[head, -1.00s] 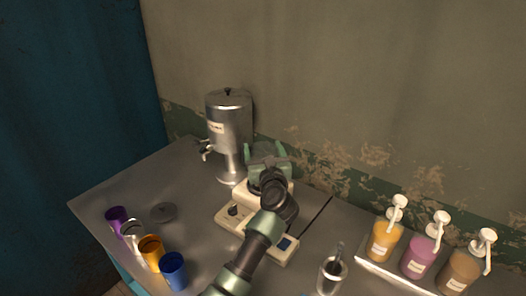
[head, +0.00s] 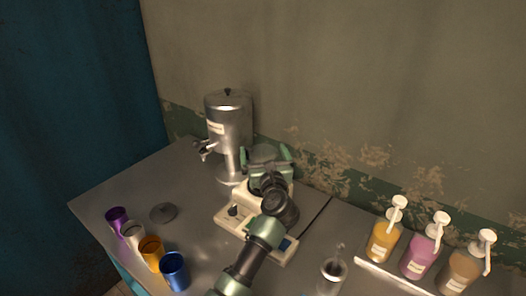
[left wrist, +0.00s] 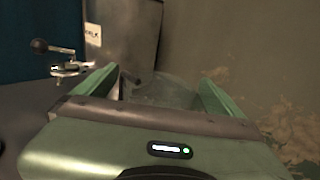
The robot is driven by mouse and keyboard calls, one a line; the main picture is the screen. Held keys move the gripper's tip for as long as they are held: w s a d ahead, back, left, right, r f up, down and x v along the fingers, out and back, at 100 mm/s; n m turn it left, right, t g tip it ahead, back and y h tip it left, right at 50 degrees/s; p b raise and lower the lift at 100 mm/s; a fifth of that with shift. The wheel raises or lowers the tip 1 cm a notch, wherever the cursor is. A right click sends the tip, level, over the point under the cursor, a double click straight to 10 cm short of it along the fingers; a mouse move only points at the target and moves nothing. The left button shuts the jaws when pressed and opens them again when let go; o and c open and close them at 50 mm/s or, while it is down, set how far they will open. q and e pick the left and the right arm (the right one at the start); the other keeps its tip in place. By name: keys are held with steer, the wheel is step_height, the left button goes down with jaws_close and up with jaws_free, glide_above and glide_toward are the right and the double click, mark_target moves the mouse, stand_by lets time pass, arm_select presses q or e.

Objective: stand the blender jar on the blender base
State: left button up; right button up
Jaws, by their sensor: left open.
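The cream blender base (head: 228,222) stands on the metal table, partly covered by my left arm. My left gripper (head: 265,153) is over the back of the base, with its green fingers spread apart. In the left wrist view, a faint see-through shape (left wrist: 165,90), which looks like the blender jar, shows between the open fingers. In the head view the jar is mostly hidden by my gripper and wrist, so I cannot tell exactly how it sits on the base. My right gripper is not in view.
A metal dispenser (head: 229,125) stands close behind and left of the base. The wall is behind.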

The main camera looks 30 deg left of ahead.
arm_select(q)
steer(key=p+v, duration=0.1)
steer(key=v, duration=1)
steer(key=shift+d, duration=0.1)
